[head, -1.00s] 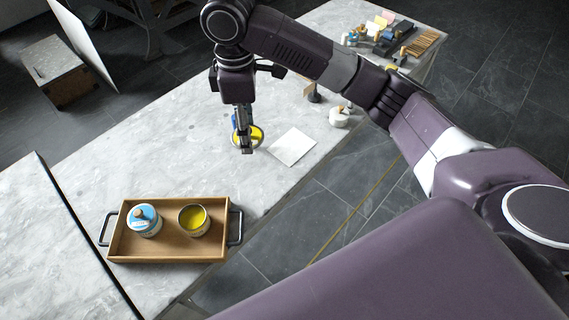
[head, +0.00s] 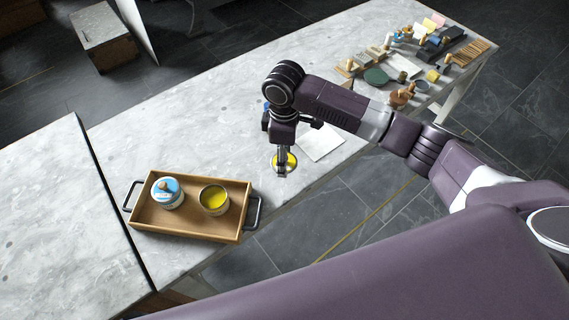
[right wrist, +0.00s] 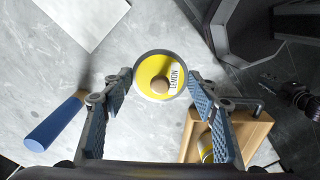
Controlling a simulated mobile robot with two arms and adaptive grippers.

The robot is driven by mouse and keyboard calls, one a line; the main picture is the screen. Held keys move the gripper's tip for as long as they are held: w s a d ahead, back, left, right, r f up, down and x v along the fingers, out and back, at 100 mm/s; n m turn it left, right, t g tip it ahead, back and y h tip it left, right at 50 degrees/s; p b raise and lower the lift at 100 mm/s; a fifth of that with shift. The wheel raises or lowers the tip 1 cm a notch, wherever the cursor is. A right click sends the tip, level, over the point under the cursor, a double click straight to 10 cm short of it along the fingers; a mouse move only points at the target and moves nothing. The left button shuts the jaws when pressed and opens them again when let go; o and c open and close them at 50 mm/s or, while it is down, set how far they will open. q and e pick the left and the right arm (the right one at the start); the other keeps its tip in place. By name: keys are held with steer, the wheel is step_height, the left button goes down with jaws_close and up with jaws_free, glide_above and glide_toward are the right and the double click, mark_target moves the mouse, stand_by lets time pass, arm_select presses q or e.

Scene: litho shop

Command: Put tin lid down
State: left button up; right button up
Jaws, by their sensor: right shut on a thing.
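The yellow tin lid (right wrist: 150,68), with a round wooden knob and a label reading LEMON, sits between the fingertips of my right gripper (right wrist: 160,79). In the head view the lid (head: 291,160) is partly covered by the right gripper (head: 283,168), which is shut on it and points down over the marble table. The open tin (head: 214,199) with yellow contents stands in the right half of the wooden tray (head: 187,230). The lid is up and right of that tin, outside the tray. My left gripper is not in view.
A blue-and-white lidded tin (head: 167,193) stands left in the tray. A white sheet (head: 322,143) lies right of the gripper. A blue-handled tool (right wrist: 55,122) shows in the wrist view. Several tools crowd the far table end. Marble left of the gripper is clear.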

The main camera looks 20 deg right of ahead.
steer(key=shift+f, duration=2.15)
steer(key=shift+f, duration=0.1)
steer(key=o, duration=0.9)
step_height(320, 180, up, 12)
steer(key=shift+r+b, duration=0.15)
steer(key=shift+b, duration=0.2)
